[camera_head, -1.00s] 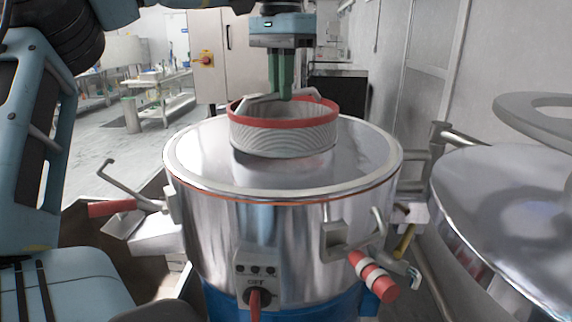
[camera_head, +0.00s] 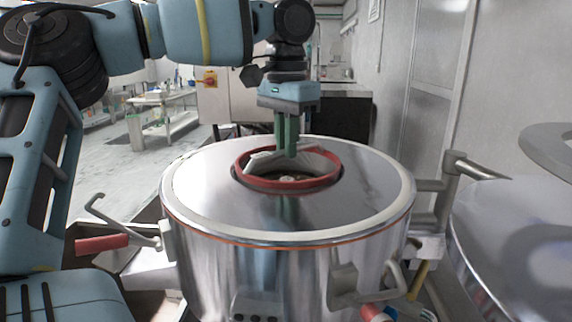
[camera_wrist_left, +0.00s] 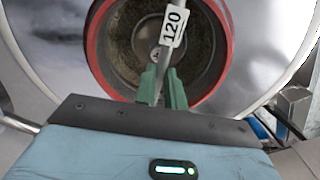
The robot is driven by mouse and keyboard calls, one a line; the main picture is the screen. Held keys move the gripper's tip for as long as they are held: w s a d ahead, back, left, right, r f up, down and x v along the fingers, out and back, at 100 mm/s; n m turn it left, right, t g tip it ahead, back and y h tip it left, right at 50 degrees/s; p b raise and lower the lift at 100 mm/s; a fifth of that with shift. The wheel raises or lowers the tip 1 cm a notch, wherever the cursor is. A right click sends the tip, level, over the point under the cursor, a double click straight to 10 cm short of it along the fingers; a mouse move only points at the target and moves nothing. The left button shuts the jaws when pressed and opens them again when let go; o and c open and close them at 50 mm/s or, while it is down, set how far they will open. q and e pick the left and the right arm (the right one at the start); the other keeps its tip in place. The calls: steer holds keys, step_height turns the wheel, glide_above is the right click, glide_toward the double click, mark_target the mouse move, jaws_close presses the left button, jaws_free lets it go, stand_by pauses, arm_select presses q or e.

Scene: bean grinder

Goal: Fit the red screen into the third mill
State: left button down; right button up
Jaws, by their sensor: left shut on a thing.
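The red screen (camera_head: 287,186), a ring with a red rim and a handle across it, sits down in the round opening of the steel mill (camera_head: 205,195). Its rim stands slightly above the mill's flat lid, and its mesh wall is mostly hidden below. My left gripper (camera_head: 288,153) comes from above and is shut on the screen's handle. In the left wrist view the red rim (camera_wrist_left: 94,60) circles a dark interior, and the handle carries a "120" tag (camera_wrist_left: 173,27) just beyond the gripper (camera_wrist_left: 162,88). My right gripper is not in view.
Another large steel vessel (camera_head: 500,225) stands close on the right, with a grey ring (camera_head: 545,160) above it. A red-gripped lever (camera_head: 100,243) sticks out left of the mill. A cabinet and work tables stand behind.

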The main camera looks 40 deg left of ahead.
arm_select(q)
steer(key=shift+f, duration=2)
steer(key=c, duration=1.5)
jaws_free()
steer(key=shift+w+d, duration=0.1)
step_height(320, 180, up, 12)
steer(key=shift+f, duration=0.25)
steer(key=shift+r, duration=0.3)
steer(key=shift+s, duration=0.2)
steer(key=shift+w, duration=0.1)
